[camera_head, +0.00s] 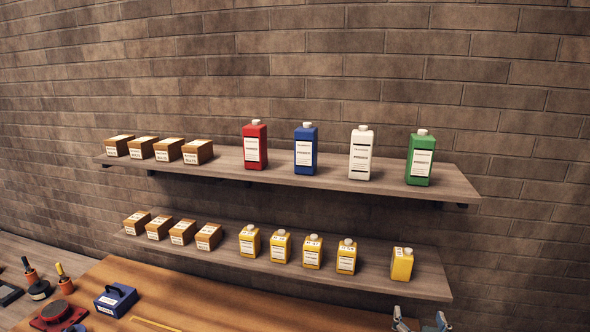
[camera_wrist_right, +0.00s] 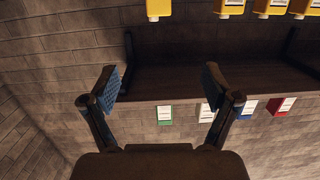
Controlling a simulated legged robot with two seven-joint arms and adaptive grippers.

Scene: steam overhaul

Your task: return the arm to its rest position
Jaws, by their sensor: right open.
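My right gripper (camera_head: 420,321) shows at the bottom right edge of the head view, with only its fingertips in the picture. It is in front of the lower shelf, below a yellow bottle (camera_head: 402,264). In the right wrist view, my right gripper (camera_wrist_right: 161,85) has its two blue-padded fingers spread wide, with nothing between them. That view looks turned over, with yellow bottles at the top and the larger bottles lower down. My left gripper is not in view.
An upper shelf (camera_head: 310,180) holds small boxes and red (camera_head: 255,145), blue (camera_head: 305,148), white (camera_head: 361,153) and green (camera_head: 420,158) bottles. The lower shelf (camera_head: 375,279) holds boxes and several yellow bottles. A workbench (camera_head: 240,308) below carries a blue box (camera_head: 116,300) and tools at left.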

